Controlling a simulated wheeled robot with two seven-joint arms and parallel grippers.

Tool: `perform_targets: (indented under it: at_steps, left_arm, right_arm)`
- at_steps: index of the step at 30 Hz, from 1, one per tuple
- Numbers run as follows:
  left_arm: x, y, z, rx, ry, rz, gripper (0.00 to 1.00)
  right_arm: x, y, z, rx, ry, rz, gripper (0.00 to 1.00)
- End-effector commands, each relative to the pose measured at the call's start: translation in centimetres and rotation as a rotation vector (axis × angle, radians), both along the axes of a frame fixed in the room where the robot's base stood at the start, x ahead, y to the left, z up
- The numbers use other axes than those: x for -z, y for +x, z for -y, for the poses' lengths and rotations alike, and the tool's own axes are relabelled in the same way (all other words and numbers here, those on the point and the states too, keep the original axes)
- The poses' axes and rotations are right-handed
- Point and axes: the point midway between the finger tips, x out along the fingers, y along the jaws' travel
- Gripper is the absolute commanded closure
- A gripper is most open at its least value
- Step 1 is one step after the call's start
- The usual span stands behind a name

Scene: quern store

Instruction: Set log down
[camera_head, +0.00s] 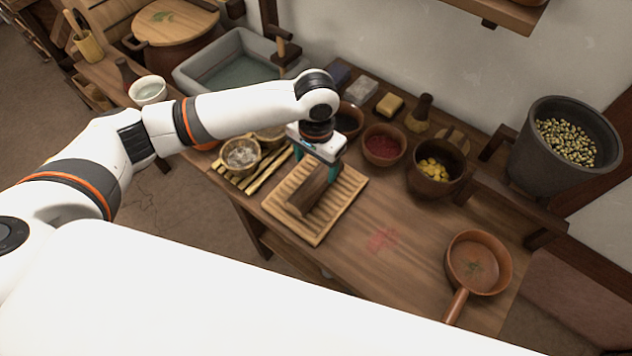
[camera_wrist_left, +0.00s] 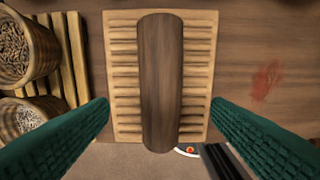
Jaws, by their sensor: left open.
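The log (camera_head: 308,189) is a brown wooden piece lying on a light slatted wooden board (camera_head: 339,208) on the table. In the left wrist view the log (camera_wrist_left: 160,85) lies lengthwise along the middle of the board (camera_wrist_left: 204,60), its near end reaching past the board's near edge. My left gripper (camera_head: 318,172) is above the log in the head view. In the left wrist view its green fingers (camera_wrist_left: 158,118) are spread on either side of the log, with a gap on both sides.
A smaller slatted rack with bowls (camera_head: 241,154) stands left of the board. Bowls of red (camera_head: 383,146) and yellow (camera_head: 433,170) contents stand behind and to the right. A brown pan (camera_head: 478,263) sits at the right. The table around the red stain (camera_head: 381,239) is clear.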

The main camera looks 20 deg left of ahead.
Motion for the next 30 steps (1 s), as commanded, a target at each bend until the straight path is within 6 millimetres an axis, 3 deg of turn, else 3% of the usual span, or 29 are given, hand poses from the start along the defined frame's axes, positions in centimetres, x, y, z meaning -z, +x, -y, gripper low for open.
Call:
perform_targets:
  at_steps: [8,18,26,30]
  left_arm:
    - [2.4,0.0,0.1,-0.001,-0.001,0.001,0.27]
    - [6.9,0.0,0.0,0.000,0.000,0.001,0.27]
    - [7.2,0.0,0.0,0.001,-0.001,0.003,0.27]
    - [7.1,0.0,0.0,0.001,-0.001,0.003,0.50]
  right_arm:
    - [-0.2,0.0,0.0,-0.001,0.000,0.000,1.00]
    - [-0.7,0.0,0.2,-0.002,-0.003,0.001,1.00]
    - [-0.7,0.0,0.3,-0.002,-0.003,0.001,1.00]
    - [-0.7,0.0,0.3,-0.002,-0.003,0.001,1.00]
